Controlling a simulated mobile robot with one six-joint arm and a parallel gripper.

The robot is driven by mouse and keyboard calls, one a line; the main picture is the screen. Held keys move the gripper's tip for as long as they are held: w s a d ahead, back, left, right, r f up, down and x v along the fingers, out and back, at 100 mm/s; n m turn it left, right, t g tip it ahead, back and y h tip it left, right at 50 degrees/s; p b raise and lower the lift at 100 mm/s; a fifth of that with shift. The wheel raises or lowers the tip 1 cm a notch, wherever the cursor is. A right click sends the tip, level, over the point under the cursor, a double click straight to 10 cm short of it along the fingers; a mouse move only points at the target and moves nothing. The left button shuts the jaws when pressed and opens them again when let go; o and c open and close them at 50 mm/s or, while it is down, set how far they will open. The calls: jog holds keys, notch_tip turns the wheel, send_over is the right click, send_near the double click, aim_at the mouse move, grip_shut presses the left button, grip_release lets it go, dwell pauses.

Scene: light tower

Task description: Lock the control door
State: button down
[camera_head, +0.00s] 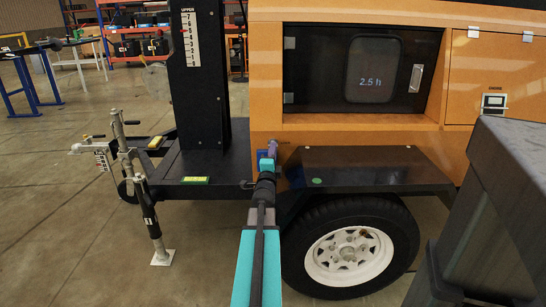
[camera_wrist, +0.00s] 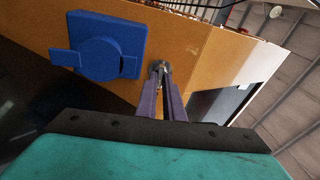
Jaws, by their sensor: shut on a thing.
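The control door (camera_head: 360,70) is a black panel with a window reading "2.5 h", set in a recess of the orange housing; it looks closed. Its silver handle (camera_head: 415,78) is at the right edge. My gripper (camera_head: 272,146) is at the housing's front corner, left of and below the door. In the wrist view my gripper (camera_wrist: 160,72) has its purple fingers shut on a small grey metal piece (camera_wrist: 161,66) against the orange wall. I cannot tell what this piece is; the fingers partly hide it. A blue box with a round part (camera_wrist: 103,48) is beside it.
A black fender (camera_head: 370,168) and wheel (camera_head: 348,250) are below the door. The dark mast (camera_head: 200,95) and hitch jack (camera_head: 140,190) are to the left. A dark grey block (camera_head: 500,200) stands at the right front. Open floor lies at the lower left.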

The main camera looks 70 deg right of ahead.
jog(key=shift+m+b, duration=0.35)
jog(key=shift+m, duration=0.15)
jog(key=c, duration=1.9)
grip_release()
jog(key=shift+o, duration=0.2)
jog(key=p+v, duration=0.6)
jog(key=v, duration=0.2)
jog(key=shift+a, duration=0.2)
